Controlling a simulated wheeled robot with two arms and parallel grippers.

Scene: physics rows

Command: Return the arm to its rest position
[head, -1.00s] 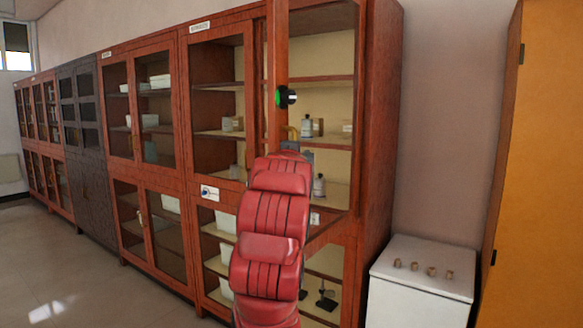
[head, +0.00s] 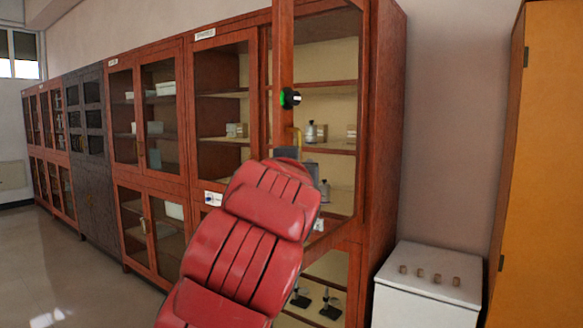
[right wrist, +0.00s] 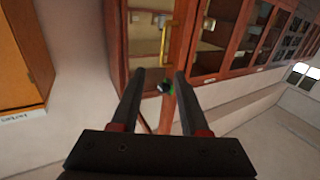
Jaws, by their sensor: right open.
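My red right arm (head: 245,235) rises from the bottom of the head view, leaning up to the right in front of a wooden cabinet. Its gripper is mostly hidden behind the arm there. In the right wrist view my right gripper (right wrist: 160,72) is open, with two dark fingers apart and nothing held between them. Beyond the fingers are the cabinet door's brass handle (right wrist: 165,45) and a black and green knob (right wrist: 166,88). The knob also shows in the head view (head: 290,98). My left gripper is not in view.
The glass-fronted upper cabinet door (head: 283,50) stands swung outward beside the arm. A row of cabinets (head: 150,180) runs off to the left. A white cabinet (head: 425,300) and an orange cabinet (head: 545,170) stand at the right. Open floor (head: 50,270) lies at the left.

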